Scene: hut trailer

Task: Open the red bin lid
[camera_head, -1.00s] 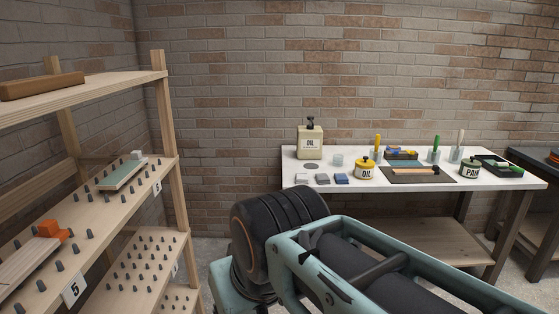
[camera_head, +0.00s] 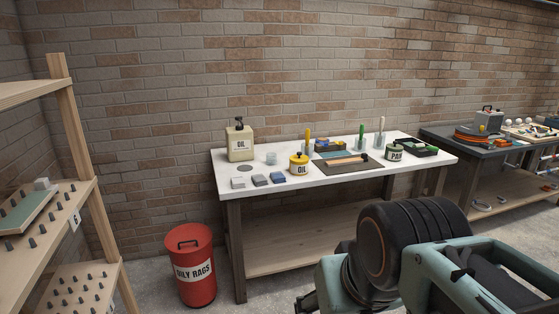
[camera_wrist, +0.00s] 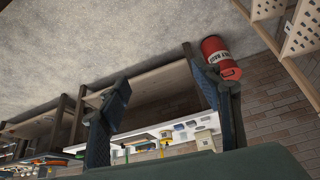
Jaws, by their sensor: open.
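The red bin (camera_head: 194,268) stands on the floor between the shelf and the white-topped table. It has an "OILY RAGS" label on its front. Its red lid (camera_head: 189,241) is shut, with a dark handle on top. In the wrist view the bin (camera_wrist: 217,55) shows tilted at upper right, its lid (camera_wrist: 229,72) partly beside a finger. My gripper (camera_wrist: 165,92) is open and empty, with its two dark fingers apart. The bin is some way beyond it, not touched. In the head view the fingers are mostly out of sight, behind and below my arm.
The white table (camera_head: 225,182) holds an oil can (camera_head: 240,143), a yellow oil pot (camera_head: 299,165) and several tools. A wooden shelf (camera_head: 92,215) with pegs stands left of the bin. A dark bench (camera_head: 450,140) is at far right. Some concrete floor is clear around the bin.

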